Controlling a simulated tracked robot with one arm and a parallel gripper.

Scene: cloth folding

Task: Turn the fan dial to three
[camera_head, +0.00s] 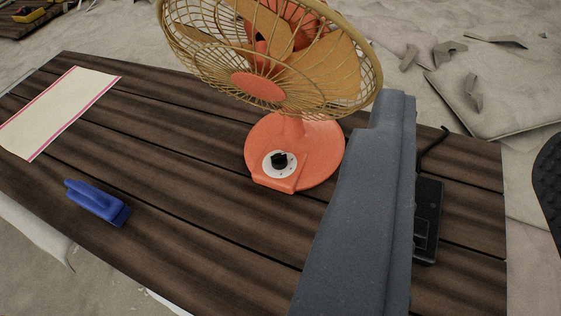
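The orange fan (270,85) stands upright on the dark wooden table, with a yellow wire cage and an orange base. Its dial (280,163) is a black knob on a white round plate at the front of the base. The marks on the plate are too small to read. A long grey part of my own arm or gripper (390,105) rises from the bottom edge, right of the fan base. It looks apart from the dial. No pair of fingertips can be made out, so whether my gripper is open or shut is hidden.
The plank table (190,215) is mostly clear left of the fan base. A blue tool (97,203) lies at the left, and a cream cloth with red edges (60,110) lies behind it. A black device (428,215) with a cable is at the right, partly hidden.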

